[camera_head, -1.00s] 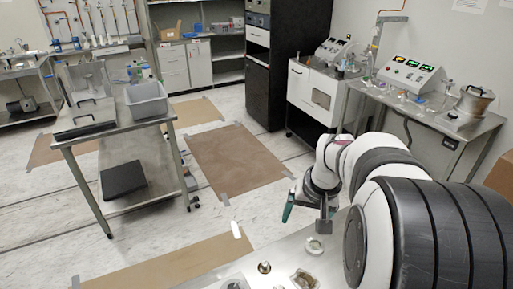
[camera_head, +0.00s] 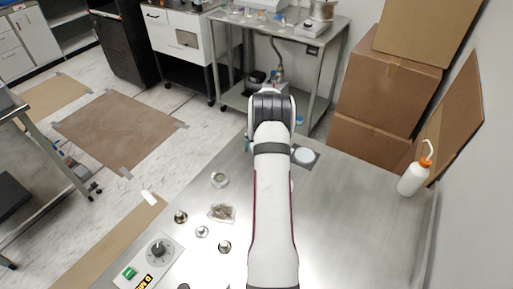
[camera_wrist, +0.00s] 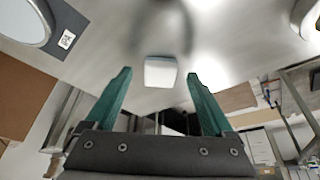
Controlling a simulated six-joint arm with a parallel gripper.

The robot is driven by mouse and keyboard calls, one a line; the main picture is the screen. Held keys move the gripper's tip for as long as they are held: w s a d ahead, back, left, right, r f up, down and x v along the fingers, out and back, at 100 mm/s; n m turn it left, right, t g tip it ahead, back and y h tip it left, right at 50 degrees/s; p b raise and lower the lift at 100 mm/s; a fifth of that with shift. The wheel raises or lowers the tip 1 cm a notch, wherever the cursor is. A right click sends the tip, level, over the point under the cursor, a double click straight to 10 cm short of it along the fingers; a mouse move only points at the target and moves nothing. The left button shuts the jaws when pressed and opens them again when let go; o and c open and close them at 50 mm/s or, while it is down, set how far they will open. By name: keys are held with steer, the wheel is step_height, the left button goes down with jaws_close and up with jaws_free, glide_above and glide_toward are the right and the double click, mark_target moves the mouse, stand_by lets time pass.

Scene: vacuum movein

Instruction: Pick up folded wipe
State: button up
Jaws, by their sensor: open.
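The folded wipe (camera_wrist: 160,72) is a small white square pad lying on the steel bench top in the wrist view. My gripper (camera_wrist: 158,74) has two green fingers spread apart, with nothing between them. The wipe appears centred between the fingertips in the picture, beyond them and apart from them. In the head view my arm hides most of the gripper; only a bit of green (camera_head: 246,144) shows at its left side. I cannot make out the wipe surely in the head view, where my arm covers part of the bench.
A grey plate with a white disc (camera_head: 304,156) lies beside my arm. A glass dish (camera_head: 219,180), a small bag (camera_head: 222,213), metal weights (camera_head: 181,217) and a control box (camera_head: 148,263) are on the left. A wash bottle (camera_head: 414,178) stands right; bench between is clear.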

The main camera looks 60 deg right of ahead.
steer(key=shift+w+d+f, duration=0.15)
steer(key=shift+f, duration=0.4)
jaws_close()
steer(key=shift+r, duration=0.1)
step_height(320, 180, up, 4)
steer(key=shift+r, duration=0.2)
steer(key=s+r, duration=0.6)
steer(key=s, duration=0.5)
steer(key=shift+s+d+r, duration=0.25)
steer(key=shift+s, duration=0.1)
